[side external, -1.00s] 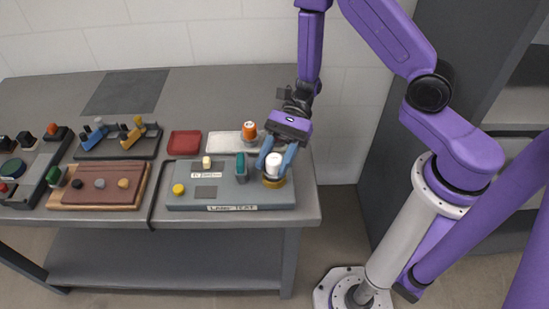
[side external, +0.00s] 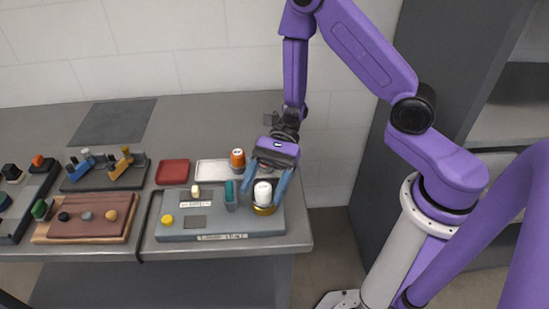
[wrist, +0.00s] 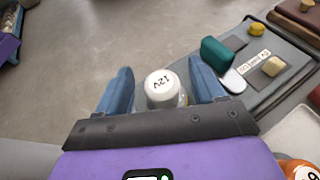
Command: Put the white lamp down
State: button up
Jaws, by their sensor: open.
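The white lamp (side external: 262,193) sits upright in a yellow ring-shaped base at the right end of the grey lamp test board (side external: 220,237). In the wrist view the lamp (wrist: 160,86) shows its white top marked "12V". My gripper (side external: 264,188) is open, with its blue fingers on either side of the lamp. In the wrist view there is a gap between each finger and the lamp, and my gripper (wrist: 162,90) holds nothing. The lower part of the lamp is partly hidden.
The board also carries a green block (side external: 230,195) and a yellow button (side external: 168,220).

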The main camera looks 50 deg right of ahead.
jog(key=v, duration=1.2)
jog(key=s+d+r+n+t+h, duration=0.1)
jog(key=s+r+n+t+h, duration=0.1)
jog(key=s+n+h, duration=0.4)
jog(key=s+d+r+n+t+h, duration=0.1)
jog(key=s+r+n+h, duration=0.4)
jog(key=s+n, duration=0.7)
jog(key=n+t+h, duration=0.1)
jog(key=n, duration=0.7)
jog(key=shift+s+d+r+n+h, duration=0.2)
jog(key=shift+d+r+n+h, duration=0.1)
jog(key=shift+r+n, duration=0.1)
